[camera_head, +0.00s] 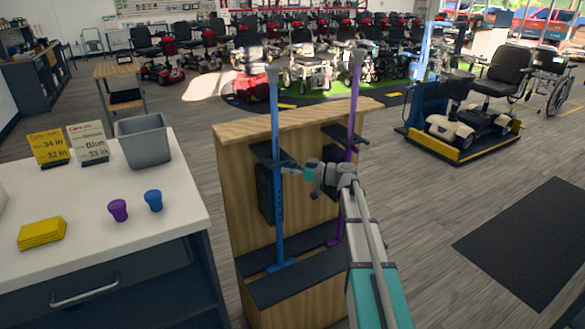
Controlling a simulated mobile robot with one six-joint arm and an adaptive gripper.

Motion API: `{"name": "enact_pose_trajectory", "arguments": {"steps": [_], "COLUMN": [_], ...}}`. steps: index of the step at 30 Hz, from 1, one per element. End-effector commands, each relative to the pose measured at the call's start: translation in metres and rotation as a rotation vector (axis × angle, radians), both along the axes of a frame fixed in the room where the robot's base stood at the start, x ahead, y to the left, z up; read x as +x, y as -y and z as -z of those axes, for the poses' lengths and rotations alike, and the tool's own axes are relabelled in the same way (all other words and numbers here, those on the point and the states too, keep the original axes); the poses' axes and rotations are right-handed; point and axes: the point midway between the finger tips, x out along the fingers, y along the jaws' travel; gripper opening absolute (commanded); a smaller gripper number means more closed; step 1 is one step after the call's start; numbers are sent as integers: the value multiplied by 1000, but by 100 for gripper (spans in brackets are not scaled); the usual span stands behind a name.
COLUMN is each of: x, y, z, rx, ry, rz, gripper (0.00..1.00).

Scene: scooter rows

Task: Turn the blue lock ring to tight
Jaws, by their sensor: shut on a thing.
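A blue cane (277,215) stands upright in the wooden rack, its foot on the dark lower shelf. My gripper (286,169) reaches in from the right and is shut at the blue cane's shaft, just below the dark upper bracket. The blue lock ring is too small and too covered by the fingers to make out, so I cannot tell how far it is turned. A row of small holes shows on the shaft below my gripper. A purple cane (355,95) stands to the right, partly behind my arm.
The wooden rack (235,220) has dark brackets and shelves. On the white counter (95,235) are a grey bin (142,140), a purple cup-like piece (118,210), a blue one (153,200), a yellow stack (41,232) and two signs. Floor to the right is clear up to a dark mat (530,240).

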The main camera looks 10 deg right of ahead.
Motion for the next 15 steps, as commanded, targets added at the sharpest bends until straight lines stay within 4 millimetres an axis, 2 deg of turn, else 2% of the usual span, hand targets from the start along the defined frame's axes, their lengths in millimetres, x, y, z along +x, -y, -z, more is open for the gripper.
{"name": "enact_pose_trajectory", "arguments": {"steps": [8, 15], "x": [-1, -8], "y": [-2, -6], "z": [0, 0], "rx": [0, 0], "ry": [0, 0], "rz": [74, 212], "gripper": [0, 0]}}
